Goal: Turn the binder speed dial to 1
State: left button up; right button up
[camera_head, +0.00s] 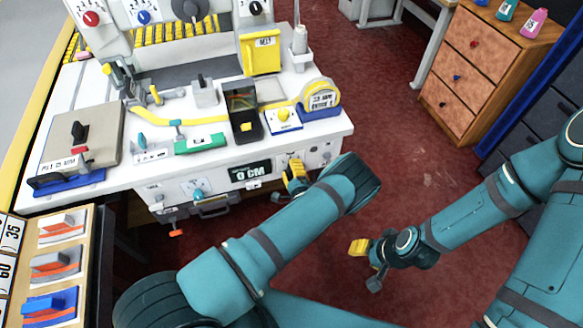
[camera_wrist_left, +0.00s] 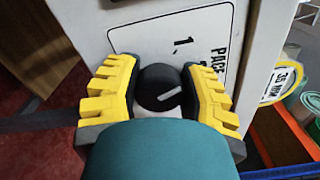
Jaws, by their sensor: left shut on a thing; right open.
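In the left wrist view, a round black dial (camera_wrist_left: 158,100) with a white pointer mark sits on a white panel (camera_wrist_left: 100,22). Its label shows a "1" and sideways letters that look like "PAC", partly cut off. My left gripper (camera_wrist_left: 160,82) has its yellow-and-black fingers shut on the dial, one on each side. The pointer is slanted; its exact setting is hard to read. In the head view my left gripper (camera_head: 295,174) is at the machine's front panel, and the dial is hidden behind it. My right gripper (camera_head: 368,262) is open and empty above the red floor.
The white machine table (camera_head: 215,165) carries a yellow strip, a tape measure (camera_head: 322,98) and small blocks. Other knobs, one with a teal handle (camera_head: 198,194), are on its front. A wooden drawer cabinet (camera_head: 465,75) stands at right. A sample rack (camera_head: 60,255) is at left.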

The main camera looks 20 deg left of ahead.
pick_arm(q)
jog(key=shift+w+n, duration=0.1)
jog(key=shift+n, duration=2.1)
jog(key=o, duration=1.2)
jog(key=v, duration=0.7)
jog(key=shift+s+d, duration=0.15)
jog(key=shift+s, duration=0.1)
